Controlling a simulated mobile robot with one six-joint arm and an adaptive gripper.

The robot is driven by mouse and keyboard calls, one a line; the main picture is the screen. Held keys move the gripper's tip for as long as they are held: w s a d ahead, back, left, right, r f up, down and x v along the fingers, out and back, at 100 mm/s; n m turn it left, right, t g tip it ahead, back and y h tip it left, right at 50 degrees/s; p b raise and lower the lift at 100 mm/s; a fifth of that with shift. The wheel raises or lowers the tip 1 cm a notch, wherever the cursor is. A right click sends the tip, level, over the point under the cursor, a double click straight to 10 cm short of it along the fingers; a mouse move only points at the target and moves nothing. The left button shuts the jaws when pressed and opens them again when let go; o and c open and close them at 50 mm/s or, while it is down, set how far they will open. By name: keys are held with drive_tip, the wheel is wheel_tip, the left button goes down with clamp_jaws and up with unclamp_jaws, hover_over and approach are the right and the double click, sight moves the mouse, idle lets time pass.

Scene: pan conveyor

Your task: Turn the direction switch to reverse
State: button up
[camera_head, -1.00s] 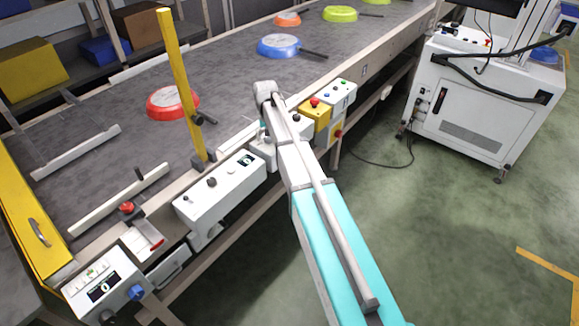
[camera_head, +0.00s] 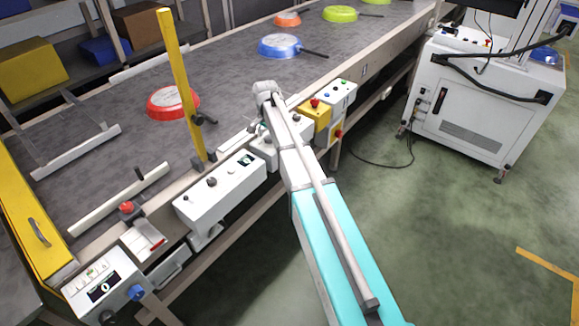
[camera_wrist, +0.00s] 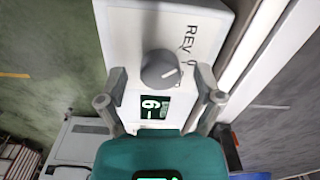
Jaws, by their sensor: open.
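The direction switch is a round grey knob (camera_wrist: 160,69) on a white control box (camera_wrist: 125,28) in the wrist view. Its white mark points right and slightly up, toward the partly visible lettering after "REV". My gripper (camera_wrist: 160,73) is open, with one finger on each side of the knob. I cannot tell whether the fingers touch it. A small dark display with light digits sits below the knob, between the fingers. In the head view my arm covers the switch, and the white box (camera_head: 301,132) shows only in part beside it.
A yellow box with a red emergency button (camera_head: 315,103) stands right of my wrist. A white control box (camera_head: 225,190) is to the left, beside a yellow post (camera_head: 182,85). Pans, including a red one (camera_head: 168,103) and a blue one (camera_head: 279,46), lie on the conveyor (camera_head: 225,75).

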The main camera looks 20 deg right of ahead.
sight(269, 137)
drive_tip(key=shift+m, duration=0.7)
drive_tip(key=shift+r+m, duration=0.25)
drive_tip(key=shift+m, duration=0.05)
wheel_tip(269, 137, up, 14)
drive_tip(key=f+p, duration=0.1)
drive_tip(key=p, duration=1.3)
drive_tip(key=s+f+n+b, duration=0.2)
drive_tip(key=s+n, duration=0.8)
drive_tip(key=s, duration=1.8)
drive_tip(key=shift+b, duration=0.3)
drive_tip(key=shift+s+n, duration=0.5)
drive_tip(key=shift+s, duration=0.15)
